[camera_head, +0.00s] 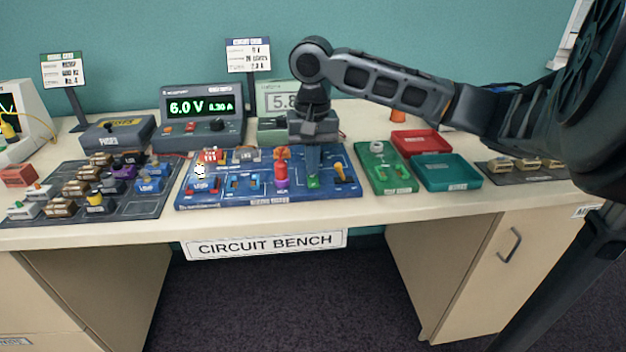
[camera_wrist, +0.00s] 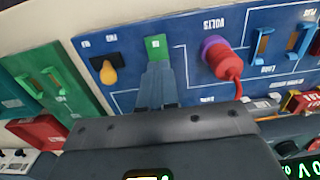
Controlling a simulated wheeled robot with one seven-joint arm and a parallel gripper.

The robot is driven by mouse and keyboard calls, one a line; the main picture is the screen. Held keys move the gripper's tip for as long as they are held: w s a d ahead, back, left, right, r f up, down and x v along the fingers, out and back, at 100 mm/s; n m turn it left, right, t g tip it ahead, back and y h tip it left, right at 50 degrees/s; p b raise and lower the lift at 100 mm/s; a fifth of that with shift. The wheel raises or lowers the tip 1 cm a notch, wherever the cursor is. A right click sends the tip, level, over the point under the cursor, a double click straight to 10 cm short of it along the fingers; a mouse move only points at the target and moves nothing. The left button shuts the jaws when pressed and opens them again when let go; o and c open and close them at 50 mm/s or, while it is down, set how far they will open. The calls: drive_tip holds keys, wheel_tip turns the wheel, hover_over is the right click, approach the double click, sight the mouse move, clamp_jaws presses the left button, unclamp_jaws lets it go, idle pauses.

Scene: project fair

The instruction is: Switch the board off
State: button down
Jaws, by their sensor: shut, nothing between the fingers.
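The blue circuit board (camera_head: 240,203) lies on the bench and carries several parts. A yellow-orange lever (camera_head: 339,170) stands at its right end; in the wrist view this lever (camera_wrist: 107,72) is left of my fingers, beside a small label too blurred to read. My gripper (camera_head: 313,178) points down over the right part of the board, shut and empty. In the wrist view its fingertips (camera_wrist: 157,68) are close to a small green piece (camera_wrist: 156,47) on the board; I cannot tell whether they touch. A purple-and-red part (camera_head: 281,172) stands left of the gripper.
A power supply (camera_head: 201,115) showing 6.0 V and a meter (camera_head: 281,97), partly hidden by my arm, stand behind the board. A green board (camera_head: 386,180) and red and teal trays (camera_head: 452,185) are right. A dark parts mat (camera_head: 128,210) is left.

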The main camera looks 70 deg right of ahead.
drive_tip(key=shift+f, duration=0.55)
drive_tip(key=shift+r, duration=0.1)
wheel_tip(320, 180, up, 7)
drive_tip(key=p, duration=0.6)
drive_tip(key=shift+p, duration=0.3)
idle(0.6)
